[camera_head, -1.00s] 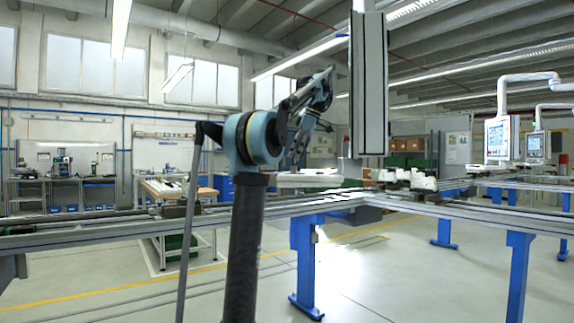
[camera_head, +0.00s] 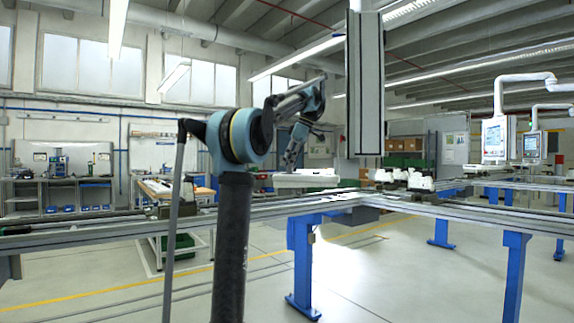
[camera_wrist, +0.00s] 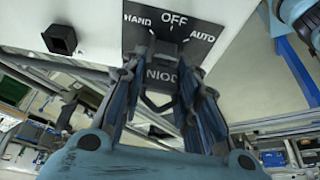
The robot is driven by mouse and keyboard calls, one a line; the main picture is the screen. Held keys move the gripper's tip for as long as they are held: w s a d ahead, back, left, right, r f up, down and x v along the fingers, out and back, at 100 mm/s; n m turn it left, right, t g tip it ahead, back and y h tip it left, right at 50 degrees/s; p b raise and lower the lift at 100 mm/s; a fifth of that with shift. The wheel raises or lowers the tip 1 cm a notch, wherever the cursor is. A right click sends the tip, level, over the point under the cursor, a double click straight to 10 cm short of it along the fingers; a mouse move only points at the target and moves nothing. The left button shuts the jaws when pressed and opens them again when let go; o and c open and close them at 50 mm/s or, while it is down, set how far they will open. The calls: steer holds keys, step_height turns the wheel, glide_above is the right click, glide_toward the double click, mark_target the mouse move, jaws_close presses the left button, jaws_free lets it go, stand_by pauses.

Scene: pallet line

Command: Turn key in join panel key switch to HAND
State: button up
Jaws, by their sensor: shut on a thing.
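In the wrist view, a white panel (camera_wrist: 215,22) carries a black key switch plate (camera_wrist: 141,32) lettered HAND on the left, OFF at the top and AUTO on the right. My gripper (camera_wrist: 165,62) is right at this plate, with its blue-grey fingers on both sides of the key. It is shut on the dark key (camera_wrist: 164,48) below the OFF lettering. The fingers hide much of the key, and I cannot tell which position it points to. In the head view, my gripper (camera_head: 290,158) points down by a white box (camera_head: 305,181); the key is too small to see there.
A small black square fitting (camera_wrist: 60,40) stands out from the panel left of the switch. In the head view, a tall grey hanging cabinet (camera_head: 365,85) is right of my arm. Conveyor rails (camera_head: 440,207) on blue legs run across the front.

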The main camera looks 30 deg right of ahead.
steer(key=n+g, duration=0.1)
steer(key=n, duration=0.3)
steer(key=shift+y, duration=0.4)
steer(key=n+g, duration=0.1)
steer(key=n, duration=0.2)
steer(key=shift+n+g+y, duration=0.3)
steer(key=o, duration=0.6)
steer(key=shift+n, duration=0.5)
steer(key=o, duration=0.5)
steer(key=o, duration=0.5)
steer(key=shift+r, duration=0.1)
steer(key=shift+r, duration=3.4)
